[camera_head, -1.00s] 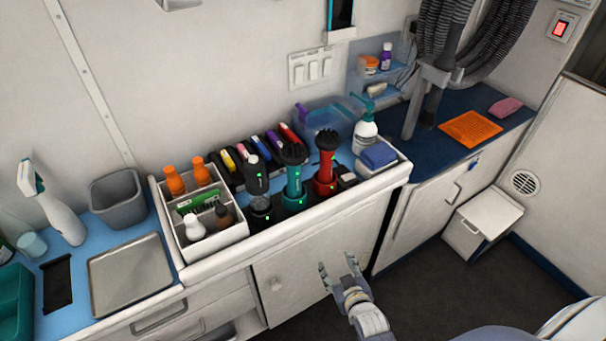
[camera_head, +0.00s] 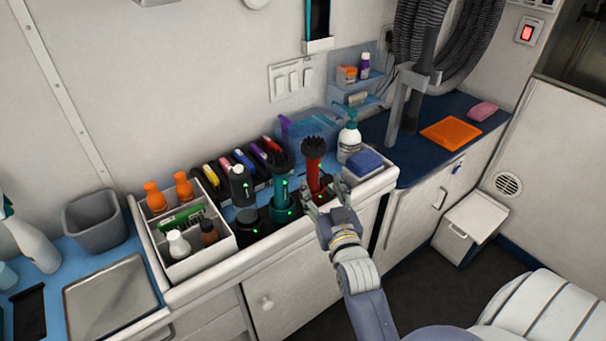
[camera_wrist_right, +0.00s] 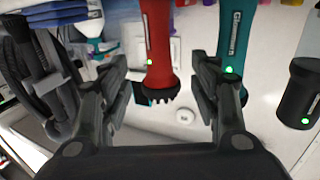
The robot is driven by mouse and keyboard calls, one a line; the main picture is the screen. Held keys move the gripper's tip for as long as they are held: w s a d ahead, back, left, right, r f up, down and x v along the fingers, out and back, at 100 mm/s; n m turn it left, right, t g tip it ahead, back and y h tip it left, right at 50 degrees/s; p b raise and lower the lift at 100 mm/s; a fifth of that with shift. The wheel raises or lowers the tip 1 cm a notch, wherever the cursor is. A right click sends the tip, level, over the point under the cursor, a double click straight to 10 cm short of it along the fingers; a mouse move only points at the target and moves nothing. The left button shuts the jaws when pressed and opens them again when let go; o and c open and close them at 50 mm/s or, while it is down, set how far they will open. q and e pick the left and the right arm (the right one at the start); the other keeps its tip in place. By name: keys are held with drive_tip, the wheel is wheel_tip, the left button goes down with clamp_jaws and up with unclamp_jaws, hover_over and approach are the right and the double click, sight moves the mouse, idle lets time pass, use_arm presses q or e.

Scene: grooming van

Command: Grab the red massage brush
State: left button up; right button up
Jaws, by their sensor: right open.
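The red massage brush (camera_head: 313,165) stands upright in a charging base on the blue counter, with its dark bristled head on top. Beside it on the left stands a similar teal brush (camera_head: 281,188). My right gripper (camera_head: 324,200) is open and empty, just in front of the red brush's lower body. In the right wrist view the red brush (camera_wrist_right: 159,45) appears between the two open fingers (camera_wrist_right: 160,95), and the teal brush (camera_wrist_right: 236,45) is close to one finger. I cannot tell whether either finger touches them. My left gripper is not in view.
A dark cylindrical device (camera_head: 243,187) stands left of the teal brush. A white pump bottle (camera_head: 349,142) and a blue block (camera_head: 363,163) are on the right. A white caddy (camera_head: 207,261) of bottles stands at left. The counter's raised front edge runs below the gripper.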

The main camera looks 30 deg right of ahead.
sight(315, 169)
drive_tip(key=p+x, duration=0.1)
drive_tip(key=x, duration=0.8)
drive_tip(key=shift+w+d+f, duration=0.15)
drive_tip(key=shift+w+d, duration=0.1)
drive_tip(key=shift+s, duration=0.1)
clamp_jaws()
